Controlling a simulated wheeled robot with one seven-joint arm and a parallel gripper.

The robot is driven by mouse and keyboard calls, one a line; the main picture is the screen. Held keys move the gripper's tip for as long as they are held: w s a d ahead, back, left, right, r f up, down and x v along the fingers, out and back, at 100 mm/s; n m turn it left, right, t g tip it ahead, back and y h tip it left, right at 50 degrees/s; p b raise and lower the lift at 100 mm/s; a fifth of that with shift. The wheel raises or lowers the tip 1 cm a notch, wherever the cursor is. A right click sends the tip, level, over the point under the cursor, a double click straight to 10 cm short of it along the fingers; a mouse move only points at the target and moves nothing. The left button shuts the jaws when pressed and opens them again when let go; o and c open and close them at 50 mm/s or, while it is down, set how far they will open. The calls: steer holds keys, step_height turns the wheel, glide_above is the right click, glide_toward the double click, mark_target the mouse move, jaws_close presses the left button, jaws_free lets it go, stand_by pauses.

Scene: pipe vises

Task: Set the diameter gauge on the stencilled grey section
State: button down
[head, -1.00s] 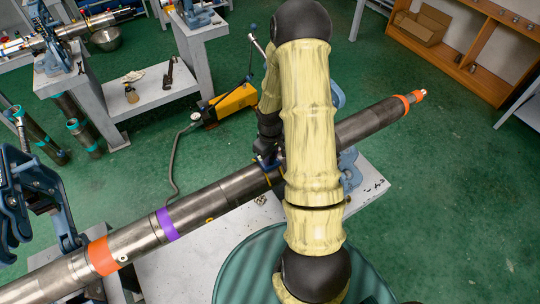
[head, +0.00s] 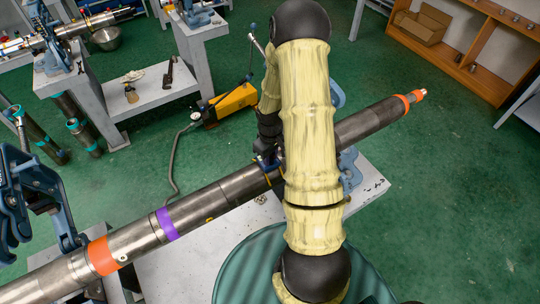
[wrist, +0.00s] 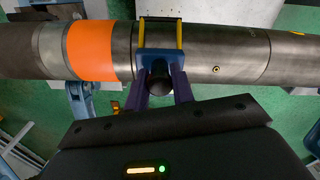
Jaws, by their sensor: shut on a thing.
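The diameter gauge is a blue block with yellow-edged arms (wrist: 160,52). It lies across the steel pipe in the wrist view, just right of an orange band (wrist: 90,50). My gripper (wrist: 160,88) has purple fingers shut on the gauge's dark knob. In the head view the gripper (head: 266,160) is at the pipe's upper side, partly behind my pale arm. The bare grey pipe (wrist: 228,52) continues to the right of the gauge. I see no readable stencil on it. I cannot tell whether the gauge touches the pipe.
The pipe also carries a purple band (head: 167,224) and an orange band (head: 102,256) on its left part. A blue vise (head: 40,200) stands at the left. A yellow pump (head: 232,102) is on the green floor behind. Shelving (head: 480,45) stands at the back right.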

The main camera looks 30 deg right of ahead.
steer(key=shift+f, duration=0.2)
steer(key=c, duration=1.1)
jaws_free()
steer(key=shift+r+p, duration=2.75)
steer(key=shift+r, duration=0.75)
